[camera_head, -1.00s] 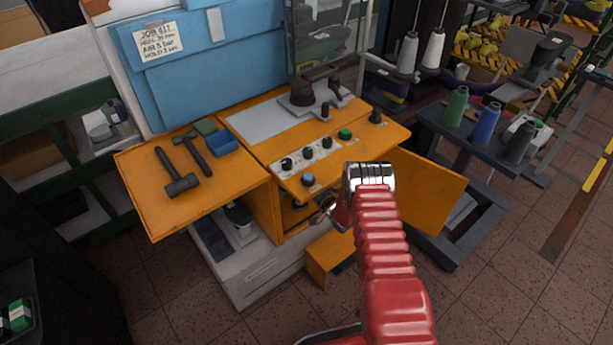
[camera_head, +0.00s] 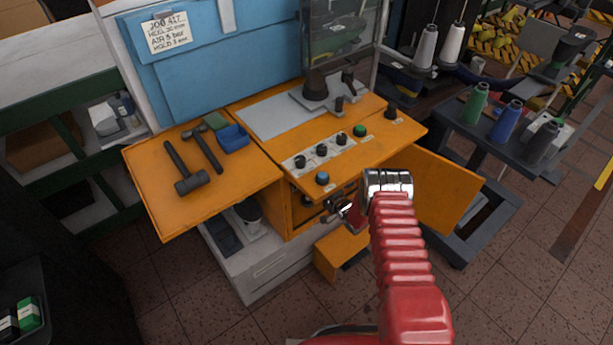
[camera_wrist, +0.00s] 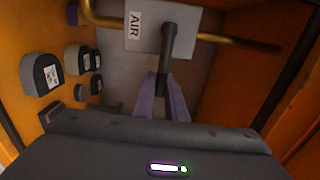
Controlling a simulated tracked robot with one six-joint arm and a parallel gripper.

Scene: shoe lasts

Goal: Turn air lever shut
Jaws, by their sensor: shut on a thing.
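The air lever (camera_wrist: 169,45) is a dark handle in the wrist view, on a grey plate with a white AIR label (camera_wrist: 134,24). It hangs down in the picture from its pivot, crosswise to the brass pipe (camera_wrist: 108,20). My gripper (camera_wrist: 162,90) has its two purple-grey fingers closed on the lever's lower end. In the head view my red arm reaches to the open front of the orange machine (camera_head: 300,215). My gripper's fingertips and the lever are hidden there.
An open orange door (camera_head: 440,195) stands right of my arm. A side shelf holds a hammer and mallet (camera_head: 186,170). A dark stand holds thread cones (camera_head: 505,122).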

